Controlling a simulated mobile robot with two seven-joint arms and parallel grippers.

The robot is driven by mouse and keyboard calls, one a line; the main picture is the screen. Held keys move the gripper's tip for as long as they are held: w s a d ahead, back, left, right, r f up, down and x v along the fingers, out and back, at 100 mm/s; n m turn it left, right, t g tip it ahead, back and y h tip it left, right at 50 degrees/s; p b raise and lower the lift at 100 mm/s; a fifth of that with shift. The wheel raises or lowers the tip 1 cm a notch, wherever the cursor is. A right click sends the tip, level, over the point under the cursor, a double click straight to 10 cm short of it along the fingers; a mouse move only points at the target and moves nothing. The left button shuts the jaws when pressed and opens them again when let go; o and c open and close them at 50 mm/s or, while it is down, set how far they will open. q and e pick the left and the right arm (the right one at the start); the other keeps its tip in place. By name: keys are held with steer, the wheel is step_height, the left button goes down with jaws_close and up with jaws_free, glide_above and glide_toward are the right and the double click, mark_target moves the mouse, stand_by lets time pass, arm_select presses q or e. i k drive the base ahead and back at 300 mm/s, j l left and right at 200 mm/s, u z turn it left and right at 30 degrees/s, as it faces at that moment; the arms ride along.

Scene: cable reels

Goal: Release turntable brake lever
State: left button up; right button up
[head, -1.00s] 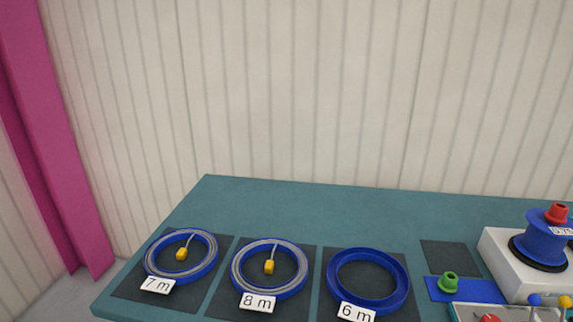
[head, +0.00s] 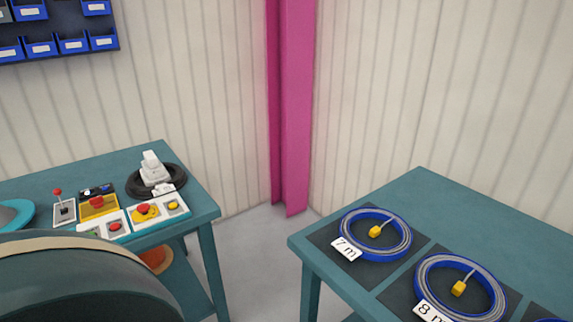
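A small lever with a red knob (head: 57,192) stands on a grey plate on the left table, among the controls. I cannot tell whether it is the turntable brake lever. A blue-green disc (head: 14,214) shows partly at the left edge of that table; it may be a turntable, and its near side is hidden. Neither of my grippers is in view.
The left table (head: 130,160) carries red-button boxes (head: 144,210) and a white device (head: 153,170) on a black ring. A large dark rounded object (head: 80,285) blocks the lower left. The right table (head: 420,190) holds blue cable rings (head: 375,234). Bare floor (head: 250,255) lies between the tables.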

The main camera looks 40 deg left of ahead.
mark_target(57, 192)
steer(key=u, duration=2.7)
steer(key=i+l, duration=0.9)
steer(key=l, duration=0.15)
steer(key=u, duration=1.75)
steer(key=l, duration=0.1)
